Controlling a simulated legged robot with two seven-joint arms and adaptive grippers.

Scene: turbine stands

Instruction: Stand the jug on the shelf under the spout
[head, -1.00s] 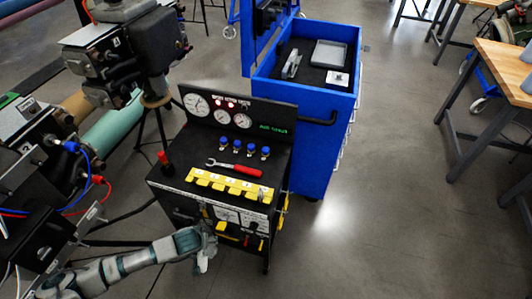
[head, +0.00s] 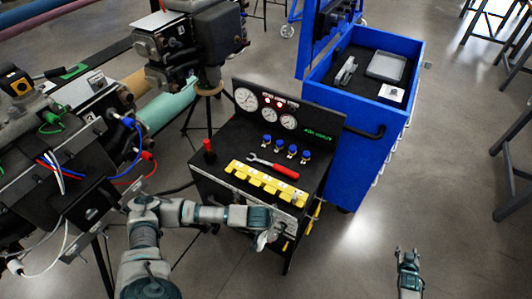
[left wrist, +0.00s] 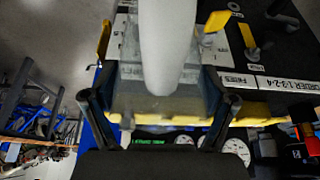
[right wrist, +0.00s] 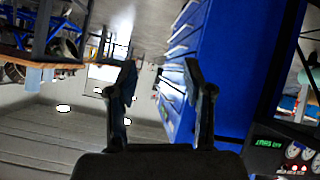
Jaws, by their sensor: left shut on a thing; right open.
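My left gripper (head: 262,236) is at the lower front of the black control cart (head: 240,150). It is shut on a pale grey thing that looks like the jug (head: 270,241), mostly hidden by the hand in the head view. In the left wrist view a pale rounded column of the jug (left wrist: 168,45) stands between the fingers (left wrist: 165,105). I cannot make out the spout or the shelf for certain; a yellow lever (left wrist: 216,21) shows on the panel close to the jug. My right gripper (head: 408,258) is open and empty over bare floor.
The cart's top has a red-handled wrench (head: 272,166), a yellow strip (head: 265,182), blue knobs (head: 292,150) and gauges. A blue tool cabinet (head: 350,150) stands behind it. Turbine equipment with cables (head: 75,150) is at the left.

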